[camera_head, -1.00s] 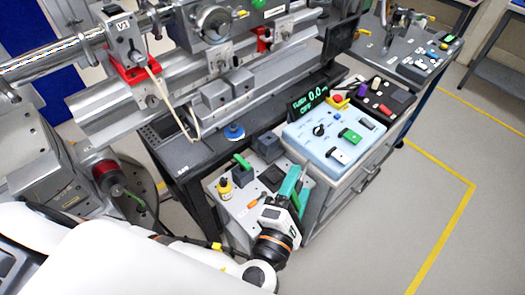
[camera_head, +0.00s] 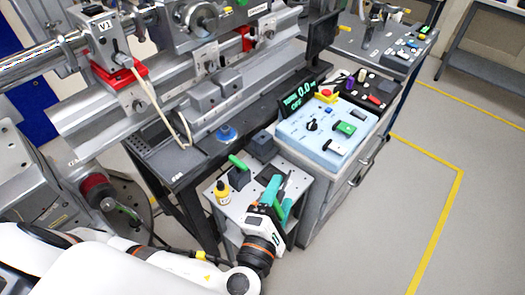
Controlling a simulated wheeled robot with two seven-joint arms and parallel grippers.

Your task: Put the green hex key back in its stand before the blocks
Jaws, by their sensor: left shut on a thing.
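A bright green bar, which looks like the green hex key (camera_head: 238,161), sits slanted at a dark block-shaped stand (camera_head: 240,180) on the small grey table. How deep it sits there I cannot tell. Another dark block (camera_head: 262,147) stands behind it at the table's back. My left gripper (camera_head: 276,188), with teal fingers, is over the right part of the table, apart from the bright green bar. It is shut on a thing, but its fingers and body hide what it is. My right gripper is not in view.
A yellow bottle (camera_head: 222,192) stands at the table's left edge. A control panel (camera_head: 328,128) with a red button rises at the right. The bench (camera_head: 170,160) is behind. The floor at the right is clear.

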